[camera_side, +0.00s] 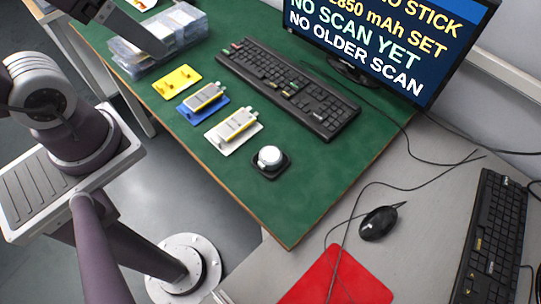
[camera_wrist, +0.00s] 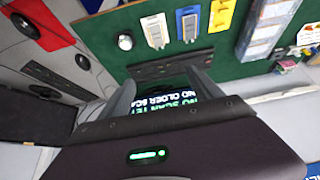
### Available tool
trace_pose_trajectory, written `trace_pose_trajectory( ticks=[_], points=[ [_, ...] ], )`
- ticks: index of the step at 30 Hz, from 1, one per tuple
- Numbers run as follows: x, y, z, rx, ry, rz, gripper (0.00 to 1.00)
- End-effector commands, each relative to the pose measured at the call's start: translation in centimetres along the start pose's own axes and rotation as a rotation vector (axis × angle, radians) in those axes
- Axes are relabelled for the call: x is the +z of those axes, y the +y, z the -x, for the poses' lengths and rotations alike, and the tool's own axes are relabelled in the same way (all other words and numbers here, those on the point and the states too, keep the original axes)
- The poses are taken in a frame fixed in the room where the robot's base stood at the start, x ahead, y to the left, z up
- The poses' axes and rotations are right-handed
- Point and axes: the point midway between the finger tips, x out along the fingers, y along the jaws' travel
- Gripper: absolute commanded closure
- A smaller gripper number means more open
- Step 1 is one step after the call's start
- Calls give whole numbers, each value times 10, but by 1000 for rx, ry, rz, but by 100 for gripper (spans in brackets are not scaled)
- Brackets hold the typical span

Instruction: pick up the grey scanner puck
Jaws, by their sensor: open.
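The scanner puck (camera_side: 269,157), with a white-grey round top, sits on a black square base on the green mat (camera_side: 300,190), near its front right corner. In the wrist view the puck (camera_wrist: 125,41) shows small at the upper left, well beyond the fingers. My gripper (camera_wrist: 163,92) is open and empty, its two grey fingers spread in front of the monitor. It is up and away from the puck, touching nothing that I can see. In the side view only a dark part of my arm's end shows at the top left; the fingertips cannot be made out.
Left of the puck lie a white tray (camera_side: 224,145) and a blue tray (camera_side: 190,107), each with a pouch cell, and an empty yellow tray (camera_side: 176,82). A black keyboard (camera_side: 290,90) and monitor (camera_side: 385,40) stand behind. A mouse (camera_side: 379,223) and red mat (camera_side: 345,284) are right.

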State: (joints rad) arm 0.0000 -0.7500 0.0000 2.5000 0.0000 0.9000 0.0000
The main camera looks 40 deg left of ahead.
Motion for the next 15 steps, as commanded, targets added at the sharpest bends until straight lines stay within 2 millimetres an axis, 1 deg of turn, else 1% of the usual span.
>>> trace_pose_trajectory(
  ticks=[2, 4, 5, 7, 8, 9, 11, 12, 14, 15],
  points=[
    [0, 0, 0, 0, 0, 0, 26],
    [-2, 0, -2, -3, -9, -36, 26],
    [-6, 0, -5, -6, -20, -84, 26],
    [-18, 2, -17, -12, -64, -286, 26],
    [-25, 4, -25, -12, -89, -414, 26],
    [-35, 8, -39, -3, -127, -610, 26],
    [-49, 17, -66, 30, -183, -939, 26],
    [-56, 25, -86, 66, -213, -1165, 26],
    [-63, 41, -120, 143, -248, -1510, 26],
    [-63, 54, -144, 208, -261, -1739, 26]
  ],
)
